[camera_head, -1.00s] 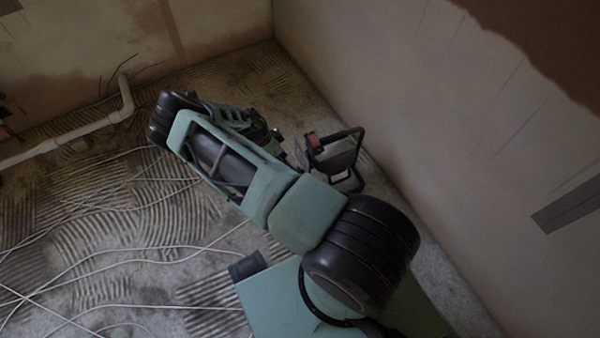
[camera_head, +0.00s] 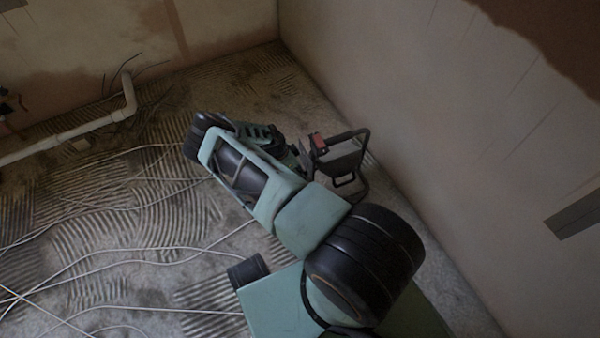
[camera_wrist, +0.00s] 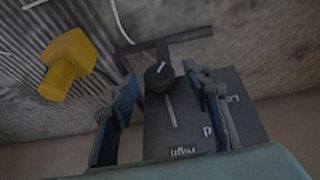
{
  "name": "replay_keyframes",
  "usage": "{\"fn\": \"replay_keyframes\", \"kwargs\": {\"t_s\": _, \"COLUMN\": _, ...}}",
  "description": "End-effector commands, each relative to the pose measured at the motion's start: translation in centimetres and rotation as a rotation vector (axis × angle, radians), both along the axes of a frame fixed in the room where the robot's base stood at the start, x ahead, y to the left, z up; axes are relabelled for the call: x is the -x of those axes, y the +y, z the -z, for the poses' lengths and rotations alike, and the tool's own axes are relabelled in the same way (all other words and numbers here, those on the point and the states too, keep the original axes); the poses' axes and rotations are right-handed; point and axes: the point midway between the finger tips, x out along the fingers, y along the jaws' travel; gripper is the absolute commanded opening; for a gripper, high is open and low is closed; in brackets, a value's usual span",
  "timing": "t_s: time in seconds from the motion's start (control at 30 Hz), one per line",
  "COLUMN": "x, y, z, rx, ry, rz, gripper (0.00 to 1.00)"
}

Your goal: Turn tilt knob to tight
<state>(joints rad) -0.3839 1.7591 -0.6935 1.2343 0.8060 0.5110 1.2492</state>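The tilt knob (camera_wrist: 159,77) is a round black knob with a short white pointer mark, on a dark panel (camera_wrist: 158,128) in the wrist view. The panel bears upside-down white lettering; one word appears to read "tight" (camera_wrist: 183,150), and a label at right is cut off. My gripper (camera_wrist: 161,75) is open, with one blue-grey finger on each side of the knob. A gap shows at the left finger; contact at the right is unclear. In the head view the framed device (camera_head: 342,158) stands on the floor beside my arm's end; the knob is not discernible there.
A yellow object (camera_wrist: 68,62) is left of the fingers in the wrist view. A dark bar frame (camera_wrist: 185,37) rises behind the panel. A wall (camera_head: 430,130) stands close right of the device. White cables (camera_head: 110,255) and a pipe (camera_head: 75,132) lie at left.

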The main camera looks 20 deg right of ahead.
Motion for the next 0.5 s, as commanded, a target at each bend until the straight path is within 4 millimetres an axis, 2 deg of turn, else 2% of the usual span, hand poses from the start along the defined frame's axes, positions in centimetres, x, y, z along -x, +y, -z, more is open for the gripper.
{"fn": "replay_keyframes", "kwargs": {"t_s": 0.07, "x": 0.0, "y": 0.0, "z": -0.02, "rx": 0.0, "ry": 0.0, "rz": 0.0, "gripper": 0.36}}
{"fn": "replay_keyframes", "kwargs": {"t_s": 0.37, "x": 0.0, "y": 0.01, "z": -0.03, "rx": 0.0, "ry": 0.0, "rz": 0.0, "gripper": 0.03}}
{"fn": "replay_keyframes", "kwargs": {"t_s": 0.5, "x": 0.02, "y": 0.0, "z": -0.06, "rx": 0.0, "ry": -0.003, "rz": 0.001, "gripper": 0.02}}
